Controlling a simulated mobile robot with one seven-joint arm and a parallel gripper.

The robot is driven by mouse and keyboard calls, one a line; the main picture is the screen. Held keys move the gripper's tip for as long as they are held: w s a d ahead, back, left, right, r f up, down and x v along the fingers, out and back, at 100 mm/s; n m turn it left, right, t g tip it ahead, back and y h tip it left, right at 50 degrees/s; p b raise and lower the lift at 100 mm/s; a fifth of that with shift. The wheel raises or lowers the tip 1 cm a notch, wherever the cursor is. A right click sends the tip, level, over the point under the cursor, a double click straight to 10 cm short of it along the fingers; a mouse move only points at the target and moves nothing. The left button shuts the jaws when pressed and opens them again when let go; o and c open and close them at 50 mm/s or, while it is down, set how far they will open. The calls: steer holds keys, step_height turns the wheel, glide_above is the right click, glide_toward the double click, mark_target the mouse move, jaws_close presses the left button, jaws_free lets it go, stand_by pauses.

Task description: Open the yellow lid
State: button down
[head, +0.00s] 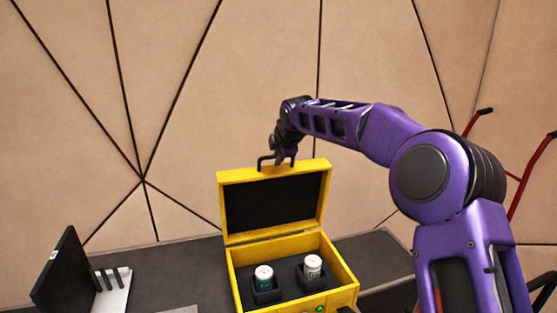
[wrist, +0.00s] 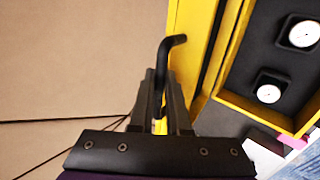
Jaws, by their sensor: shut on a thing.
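The yellow lid (head: 223,178) of the yellow case (head: 237,280) stands raised at the back, its dark inner face towards me. It also shows in the wrist view (wrist: 191,40). A black handle (head: 263,163) sticks up from the lid's top edge. My gripper (head: 284,160) is at this handle, and in the wrist view its two fingers (wrist: 163,88) are closed around the handle's bar (wrist: 162,62). The handle's lower part is hidden between the fingers.
The case stands on a dark table (head: 190,265). A black panel (head: 60,270) and a white slotted stand (head: 114,290) are at the left. A panelled beige wall (head: 200,100) is behind. Red bars (head: 528,178) stand at the far right. A green light (head: 320,308) shows on the case front.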

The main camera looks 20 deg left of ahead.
steer(key=shift+w+a, duration=0.3)
steer(key=shift+w, duration=0.15)
stand_by(0.3)
steer(key=c, duration=0.9)
jaws_free()
steer(key=shift+r, duration=0.1)
steer(key=v, duration=1.7)
steer(key=shift+a+r, duration=0.15)
steer(key=shift+r, duration=0.1)
steer(key=shift+w, duration=0.1)
